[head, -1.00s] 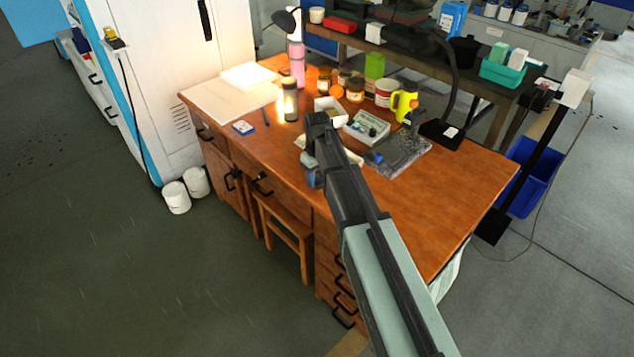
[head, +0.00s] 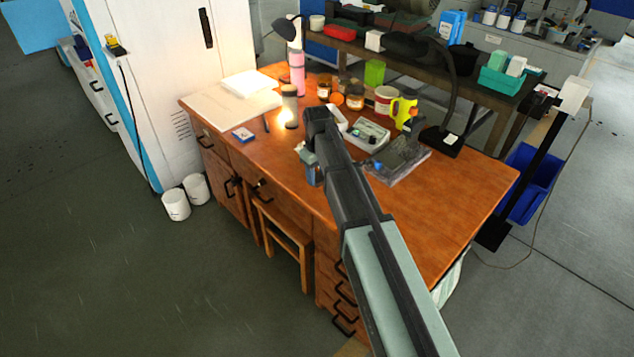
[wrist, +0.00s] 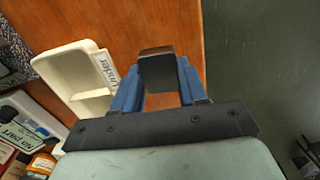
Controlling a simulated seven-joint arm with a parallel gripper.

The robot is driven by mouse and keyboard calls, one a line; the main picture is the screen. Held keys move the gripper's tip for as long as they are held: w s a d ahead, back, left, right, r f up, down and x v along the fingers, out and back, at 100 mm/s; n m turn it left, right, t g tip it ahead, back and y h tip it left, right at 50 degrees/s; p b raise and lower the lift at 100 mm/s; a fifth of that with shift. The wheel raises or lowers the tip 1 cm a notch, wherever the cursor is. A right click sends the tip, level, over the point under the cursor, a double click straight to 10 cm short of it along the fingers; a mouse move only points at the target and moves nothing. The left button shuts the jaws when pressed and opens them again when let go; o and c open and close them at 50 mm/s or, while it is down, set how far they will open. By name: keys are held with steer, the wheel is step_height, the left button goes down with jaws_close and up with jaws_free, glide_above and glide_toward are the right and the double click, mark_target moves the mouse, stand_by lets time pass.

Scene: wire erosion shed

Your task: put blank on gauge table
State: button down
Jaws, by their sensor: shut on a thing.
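The blank (wrist: 157,70) is a dark block with a paler end face. In the wrist view it sits between the blue fingertips of my gripper (wrist: 155,90), which is shut on it above the bare orange-brown wood of the desk. In the head view the blue fingers of my gripper (head: 312,174) show over the desk's front side, and I cannot make out the blank there. The gauge table appears to be the grey speckled slab (head: 402,162) on the desk, right of my arm. A speckled corner (wrist: 12,52) shows at the wrist view's left edge, apart from my gripper.
A cream tray (wrist: 75,62) with a label reading "Under" lies just left of my gripper in the wrist view. The desk's right end (head: 470,190) is clear.

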step_height(320, 180, up, 5)
steer(key=shift+f, duration=0.1)
steer(key=shift+d+r, duration=0.2)
steer(key=shift+r, duration=0.05)
steer(key=w+d+r+m, duration=0.1)
steer(key=w+d+m, duration=0.15)
steer(key=d, duration=0.65)
steer(key=w+d+r+m, duration=0.15)
steer(key=w+d, duration=0.25)
steer(key=d, duration=0.5)
step_height(320, 180, up, 2)
steer(key=n, duration=0.5)
glide_above(389, 159)
step_height(389, 159, down, 9)
steer(key=shift+f, duration=0.2)
steer(key=shift+f, duration=0.1)
steer(key=c, duration=0.6)
jaws_free()
